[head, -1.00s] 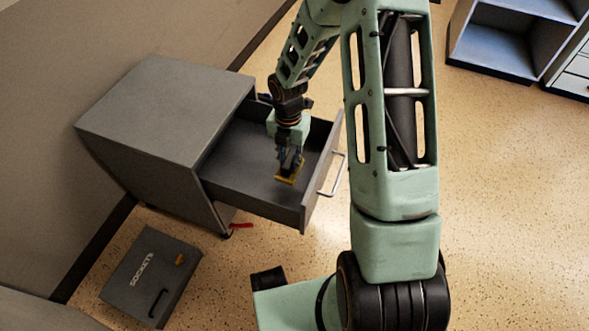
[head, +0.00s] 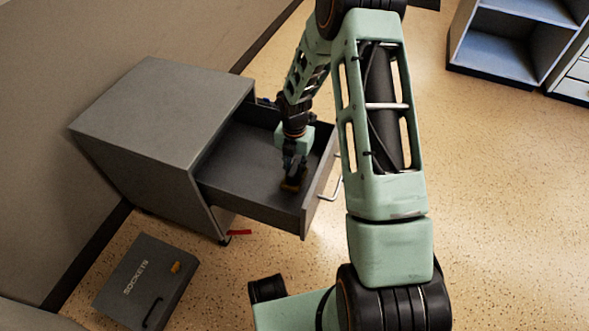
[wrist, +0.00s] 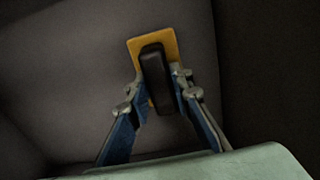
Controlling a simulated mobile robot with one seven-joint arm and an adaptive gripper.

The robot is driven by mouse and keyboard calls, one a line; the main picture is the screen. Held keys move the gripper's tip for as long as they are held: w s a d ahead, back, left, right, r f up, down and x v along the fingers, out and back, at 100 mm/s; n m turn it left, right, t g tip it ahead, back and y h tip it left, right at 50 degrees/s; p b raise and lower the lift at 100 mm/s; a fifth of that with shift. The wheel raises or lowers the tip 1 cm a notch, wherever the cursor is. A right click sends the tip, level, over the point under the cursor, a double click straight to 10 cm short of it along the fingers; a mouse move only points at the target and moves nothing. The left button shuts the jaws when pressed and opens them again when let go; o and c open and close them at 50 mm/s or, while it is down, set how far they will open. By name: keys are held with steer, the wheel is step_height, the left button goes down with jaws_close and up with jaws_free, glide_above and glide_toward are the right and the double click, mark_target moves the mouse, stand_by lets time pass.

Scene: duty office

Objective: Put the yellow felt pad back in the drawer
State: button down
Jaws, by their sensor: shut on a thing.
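The yellow felt pad (wrist: 170,43) has a dark block-shaped grip on its back. In the wrist view my gripper (wrist: 158,98) is shut on this dark grip, one blue finger on each side. In the head view the pad (head: 290,185) is small and shaded below my gripper (head: 294,172). The grey drawer (head: 235,184) is pulled out of the grey cabinet. My gripper and the pad are down inside the drawer, near its front panel. I cannot tell whether the pad touches the drawer floor.
The grey cabinet (head: 160,125) stands against the wall. The drawer's front has a metal handle (head: 331,192). A dark box marked SOCKETS (head: 145,285) and a red object (head: 239,232) lie on the floor. A shelf unit (head: 510,55) stands at the upper right. Much of the speckled floor is clear.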

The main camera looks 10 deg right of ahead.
mark_target(295, 168)
steer(key=shift+f, duration=0.15)
steer(key=c, duration=1.7)
jaws_free()
steer(key=shift+c, duration=0.2)
step_height(295, 168, up, 12)
steer(key=p, duration=0.4)
steer(key=shift+r, duration=0.2)
